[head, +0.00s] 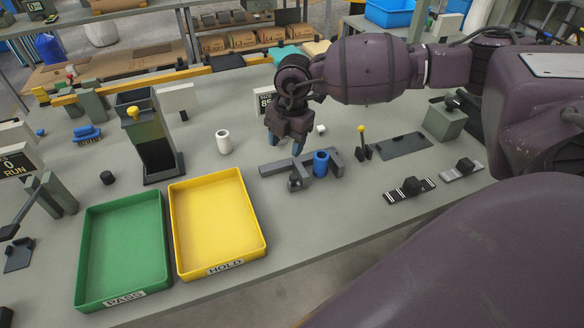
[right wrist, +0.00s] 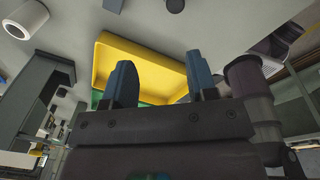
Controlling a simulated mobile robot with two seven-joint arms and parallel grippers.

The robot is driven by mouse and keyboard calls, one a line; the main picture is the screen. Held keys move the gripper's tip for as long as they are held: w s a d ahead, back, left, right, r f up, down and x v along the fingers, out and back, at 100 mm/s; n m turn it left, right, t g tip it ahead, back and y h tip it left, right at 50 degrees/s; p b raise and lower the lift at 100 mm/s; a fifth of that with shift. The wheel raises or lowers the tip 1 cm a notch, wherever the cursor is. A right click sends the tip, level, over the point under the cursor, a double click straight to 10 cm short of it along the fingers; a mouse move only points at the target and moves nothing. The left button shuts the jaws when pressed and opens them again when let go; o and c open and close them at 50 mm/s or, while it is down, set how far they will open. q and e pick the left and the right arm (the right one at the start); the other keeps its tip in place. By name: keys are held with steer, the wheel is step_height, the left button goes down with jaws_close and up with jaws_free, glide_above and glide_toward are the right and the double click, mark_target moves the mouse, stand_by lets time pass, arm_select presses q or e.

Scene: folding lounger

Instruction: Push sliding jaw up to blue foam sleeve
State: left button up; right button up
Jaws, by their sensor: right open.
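A grey clamp-like fixture (head: 272,168) lies on the bench in the middle of the head view. A blue foam sleeve (head: 321,163) stands upright in it, towards its right end. A dark grey block, seemingly the sliding jaw (head: 296,182), sits left of the sleeve with a visible gap between them. My right gripper (head: 285,144) hangs just behind the fixture, fingers down and apart, with nothing visible between them. In the right wrist view, its two blue fingertips (right wrist: 162,82) are spread. Contact with the jaw cannot be seen. My left gripper is out of view.
A yellow HOLD tray (head: 215,225) and a green PASS tray (head: 122,250) lie at the front left. A white cylinder (head: 223,141) stands left of my gripper. A yellow-knobbed lever (head: 361,143) and a dark plate (head: 399,146) are right of the fixture.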

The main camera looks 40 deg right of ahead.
mark_target(294, 176)
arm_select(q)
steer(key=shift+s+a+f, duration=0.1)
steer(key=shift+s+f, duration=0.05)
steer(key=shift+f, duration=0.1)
arm_select(e)
steer(key=f+m, duration=0.1)
steer(key=f, duration=0.2)
steer(key=d+f+m, duration=0.1)
steer(key=f, duration=0.3)
steer(key=s+f+m+h, duration=0.1)
steer(key=f, duration=0.2)
steer(key=shift+d+f+g, duration=0.2)
steer(key=shift+f+g, duration=0.1)
steer(key=shift+f, duration=0.1)
